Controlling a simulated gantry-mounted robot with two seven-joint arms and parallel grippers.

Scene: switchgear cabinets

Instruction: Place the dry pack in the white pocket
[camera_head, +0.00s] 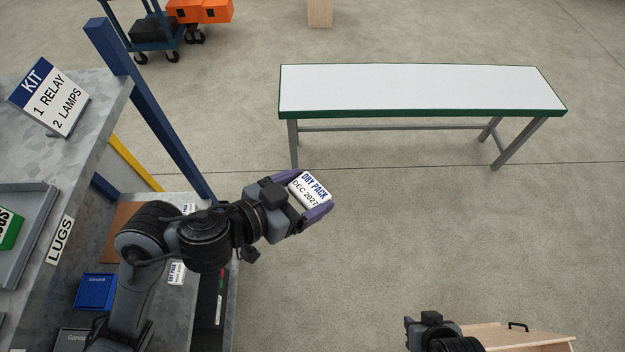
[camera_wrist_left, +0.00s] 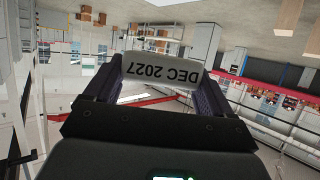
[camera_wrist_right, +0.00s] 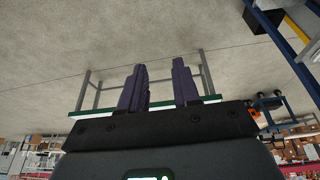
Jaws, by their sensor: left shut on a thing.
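My left gripper (camera_head: 308,193) is shut on a white dry pack (camera_head: 312,187) with blue lettering and "DEC 2027". It holds the pack in the air over open floor, to the right of the shelving. In the left wrist view the pack (camera_wrist_left: 163,72) sits between the two purple fingers, its label upside down. My right gripper shows in the right wrist view (camera_wrist_right: 160,80) with its fingers apart and nothing between them. I cannot make out a white pocket in any view.
A white-topped table with a green edge (camera_head: 420,90) stands at the back right. At left is a grey bench (camera_head: 90,108) with a KIT sign (camera_head: 48,97); another dry pack (camera_head: 176,273) lies on its lower shelf. A wooden piece with a handle (camera_head: 530,340) is at bottom right.

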